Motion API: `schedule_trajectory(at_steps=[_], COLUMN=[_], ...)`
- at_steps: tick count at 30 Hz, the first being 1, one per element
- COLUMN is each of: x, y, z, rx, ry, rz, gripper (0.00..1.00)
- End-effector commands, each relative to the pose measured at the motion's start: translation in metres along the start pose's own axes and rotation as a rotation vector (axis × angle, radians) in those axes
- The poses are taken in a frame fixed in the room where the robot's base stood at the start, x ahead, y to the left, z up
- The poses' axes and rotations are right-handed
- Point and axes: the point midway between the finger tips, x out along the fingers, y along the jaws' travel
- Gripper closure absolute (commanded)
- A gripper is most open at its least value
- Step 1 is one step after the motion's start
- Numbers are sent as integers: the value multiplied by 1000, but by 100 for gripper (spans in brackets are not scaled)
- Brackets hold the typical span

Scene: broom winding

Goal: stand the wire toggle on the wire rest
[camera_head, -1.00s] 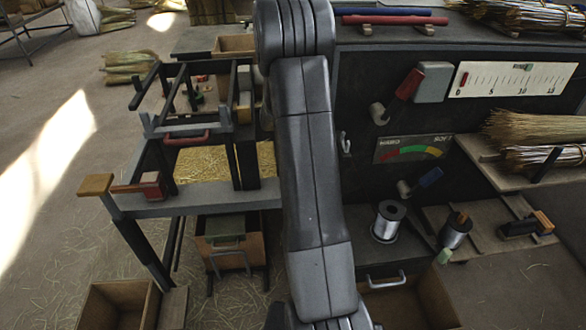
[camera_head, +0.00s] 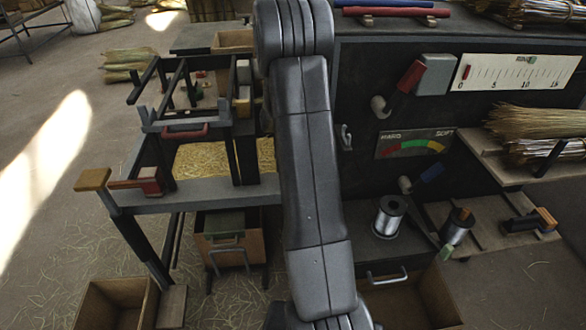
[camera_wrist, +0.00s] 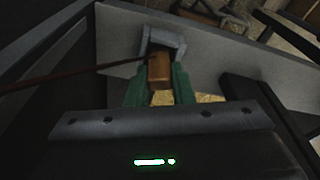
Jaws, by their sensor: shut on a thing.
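In the wrist view, the two green fingers of my gripper (camera_wrist: 154,88) are shut on a small brown wooden block, which I take to be the wire toggle (camera_wrist: 159,70). A thin dark reddish line, apparently the wire (camera_wrist: 70,71), runs from near the block to the left edge. A grey U-shaped bracket, possibly the wire rest (camera_wrist: 163,37), stands just beyond the block on a grey board. I cannot tell whether block and bracket touch. In the head view my arm runs up the middle, and I cannot make out my fingers or the toggle there.
A grey bench (camera_head: 215,192) with dark posts and straw stands left of my arm. To the right are a dark panel with red and blue levers, a wire spool (camera_head: 389,218) and shelves of bundled straw (camera_head: 535,122). Open wooden boxes (camera_head: 116,298) stand on the floor.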

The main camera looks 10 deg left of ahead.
Motion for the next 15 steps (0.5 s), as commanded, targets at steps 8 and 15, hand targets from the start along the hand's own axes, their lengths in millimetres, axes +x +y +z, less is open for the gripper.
schedule_trajectory(at_steps=[8,15], x=[0,-1], y=[0,0], z=[0,0], rx=[0,0], ry=[0,1], rz=[0,0], gripper=[53,53])
